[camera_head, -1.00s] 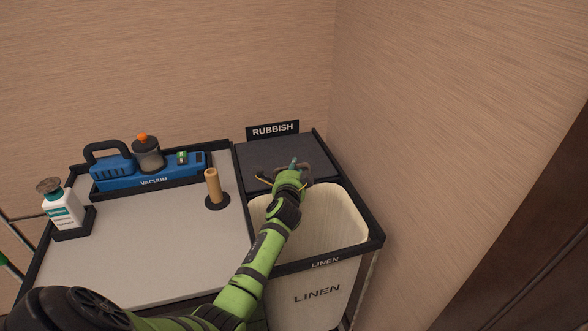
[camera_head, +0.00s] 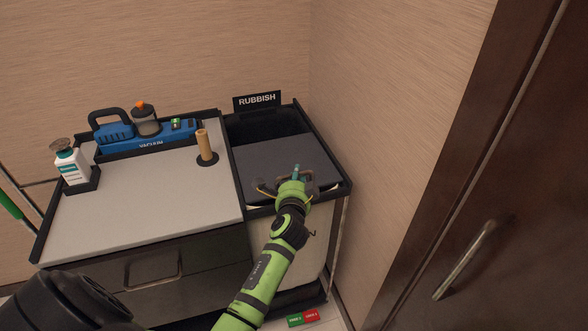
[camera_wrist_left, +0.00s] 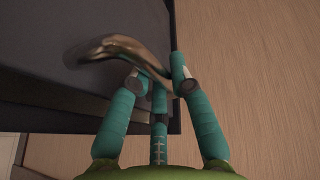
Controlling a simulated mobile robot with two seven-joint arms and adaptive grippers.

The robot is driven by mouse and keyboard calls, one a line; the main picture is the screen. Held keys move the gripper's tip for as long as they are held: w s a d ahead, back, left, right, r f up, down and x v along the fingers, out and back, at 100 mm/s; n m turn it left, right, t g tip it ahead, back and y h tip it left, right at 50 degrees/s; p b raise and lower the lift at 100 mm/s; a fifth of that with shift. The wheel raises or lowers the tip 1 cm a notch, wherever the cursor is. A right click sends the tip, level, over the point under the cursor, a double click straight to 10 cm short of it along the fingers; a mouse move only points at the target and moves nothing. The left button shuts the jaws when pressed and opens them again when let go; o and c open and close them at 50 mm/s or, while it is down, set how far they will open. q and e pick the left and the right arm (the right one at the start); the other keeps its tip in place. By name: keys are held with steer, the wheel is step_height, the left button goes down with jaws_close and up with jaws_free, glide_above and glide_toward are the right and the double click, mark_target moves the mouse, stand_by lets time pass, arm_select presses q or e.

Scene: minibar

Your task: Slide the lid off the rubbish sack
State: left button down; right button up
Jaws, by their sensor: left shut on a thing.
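The dark grey lid (camera_head: 278,160) lies flat over the front part of the cart's right-hand bay, covering most of the linen sack (camera_head: 262,235). Behind it the rubbish opening (camera_head: 262,125) shows dark under the RUBBISH sign (camera_head: 257,101). My left gripper (camera_head: 293,183) is at the lid's front edge, shut on the lid's handle. In the left wrist view the fingers (camera_wrist_left: 158,80) close around the curved bronze-coloured handle (camera_wrist_left: 120,47), with the lid's dark surface (camera_wrist_left: 40,40) beside it. My right gripper is not in view.
A green and red item (camera_head: 302,318) lies on the floor.

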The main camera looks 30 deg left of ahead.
arm_select(q)
steer(key=shift+s+d, duration=0.3)
steer(key=shift+d, duration=0.05)
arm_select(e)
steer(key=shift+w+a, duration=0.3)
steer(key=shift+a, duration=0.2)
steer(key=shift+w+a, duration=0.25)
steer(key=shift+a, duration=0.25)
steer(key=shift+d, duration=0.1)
arm_select(q)
steer(key=c, duration=1.1)
jaws_free()
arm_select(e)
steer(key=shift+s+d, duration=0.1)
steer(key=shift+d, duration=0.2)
arm_select(q)
steer(key=v, duration=1.2)
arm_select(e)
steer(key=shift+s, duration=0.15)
